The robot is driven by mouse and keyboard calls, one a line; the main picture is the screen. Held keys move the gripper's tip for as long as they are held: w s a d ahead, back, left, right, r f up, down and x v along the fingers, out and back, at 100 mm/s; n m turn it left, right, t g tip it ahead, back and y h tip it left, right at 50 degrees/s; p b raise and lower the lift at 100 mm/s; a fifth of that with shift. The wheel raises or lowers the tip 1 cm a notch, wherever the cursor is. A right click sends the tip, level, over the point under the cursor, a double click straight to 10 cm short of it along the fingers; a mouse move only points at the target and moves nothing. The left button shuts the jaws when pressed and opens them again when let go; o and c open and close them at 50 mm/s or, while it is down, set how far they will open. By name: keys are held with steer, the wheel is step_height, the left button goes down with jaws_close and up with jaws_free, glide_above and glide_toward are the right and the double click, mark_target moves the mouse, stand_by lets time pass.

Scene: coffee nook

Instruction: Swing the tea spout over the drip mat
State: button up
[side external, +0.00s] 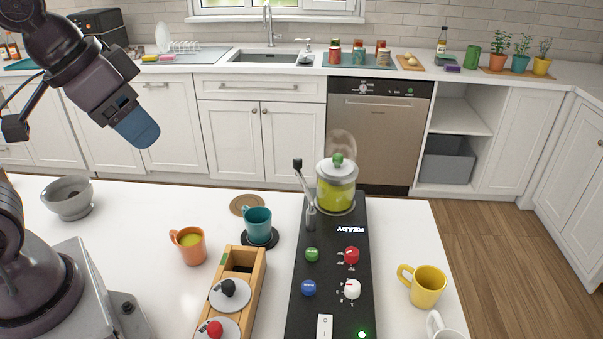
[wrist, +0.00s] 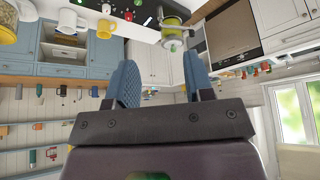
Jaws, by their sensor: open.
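The black tea machine (side external: 328,270) lies along the counter and carries a glass jar (side external: 336,190) of yellow-green tea, also in the wrist view (wrist: 172,14). A thin metal spout (side external: 305,187) with a black end rises from a post on the machine's left edge and leans back and left. A dark round mat (side external: 273,240) lies left of the machine with a teal mug (side external: 257,225) on it. A brown round mat (side external: 236,205) lies behind it. I cannot tell which is the drip mat. My gripper (side external: 138,130) is open and empty (wrist: 161,78), high at upper left, far from the spout.
A wooden box (side external: 258,285) with knobbed lids and an orange mug (side external: 188,246) stand left of the machine. A grey bowl (side external: 68,198) sits farther left. A yellow mug (side external: 424,287) and a white mug (side external: 440,327) stand right.

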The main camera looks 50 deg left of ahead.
steer(key=w+f+g, duration=0.1)
steer(key=w+f, duration=0.1)
steer(key=m+g, duration=0.5)
glide_above(296, 159)
steer(key=shift+f, duration=3.95)
step_height(296, 159, down, 12)
steer(key=shift+f, duration=0.25)
jaws_close()
